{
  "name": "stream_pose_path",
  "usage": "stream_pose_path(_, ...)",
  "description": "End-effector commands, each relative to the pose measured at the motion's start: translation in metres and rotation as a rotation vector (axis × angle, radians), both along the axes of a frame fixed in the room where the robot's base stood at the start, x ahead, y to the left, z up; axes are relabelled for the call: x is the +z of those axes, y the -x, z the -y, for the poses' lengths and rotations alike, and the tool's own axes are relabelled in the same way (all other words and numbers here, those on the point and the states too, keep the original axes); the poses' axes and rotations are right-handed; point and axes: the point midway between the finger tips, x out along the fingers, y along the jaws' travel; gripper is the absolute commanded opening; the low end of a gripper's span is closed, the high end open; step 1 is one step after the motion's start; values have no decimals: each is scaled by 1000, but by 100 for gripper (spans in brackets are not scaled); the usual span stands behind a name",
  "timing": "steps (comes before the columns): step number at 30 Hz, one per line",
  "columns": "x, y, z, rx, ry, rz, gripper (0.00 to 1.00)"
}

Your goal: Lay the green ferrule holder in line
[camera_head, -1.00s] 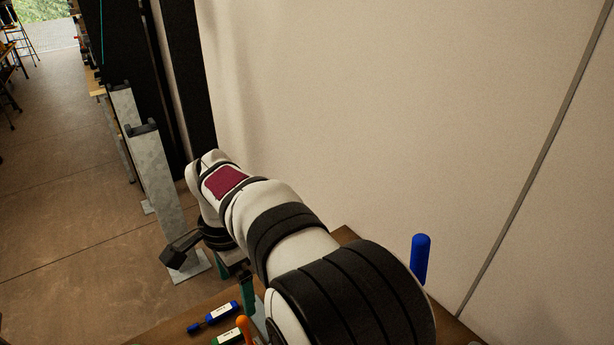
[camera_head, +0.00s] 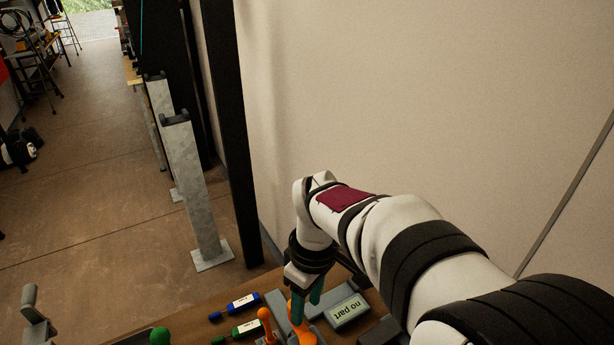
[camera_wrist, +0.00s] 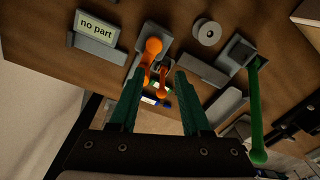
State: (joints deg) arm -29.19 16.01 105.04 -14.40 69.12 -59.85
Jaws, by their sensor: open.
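A green labelled holder (camera_head: 246,329) with a white label lies on the wooden bench in the head view, just in front of a blue one. It is mostly hidden in the wrist view, where only a bit of green shows beyond my fingers. A green rod with a ball end (camera_wrist: 257,115) stands in a grey fixture at the right of the wrist view; its ball (camera_head: 160,336) shows at the bottom of the head view. I cannot tell which is the ferrule holder. My gripper (camera_head: 308,297) is open and empty, its teal fingers (camera_wrist: 160,78) above orange pieces.
An orange ball-ended piece (camera_wrist: 153,46) stands at a grey block, close to my fingers. A blue labelled holder (camera_head: 236,306) lies near the bench edge. A grey "no part" sign block (camera_head: 346,309) sits right of my gripper. A grey spool (camera_wrist: 206,32) lies on the bench.

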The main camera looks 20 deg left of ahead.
Motion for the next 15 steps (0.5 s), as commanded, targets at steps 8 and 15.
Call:
stream_pose_path(8, -109, -15, -155, 985, 26, 59, 48)
stream_pose_path(15, -128, -14, -163, 1089, 39, 61, 48)
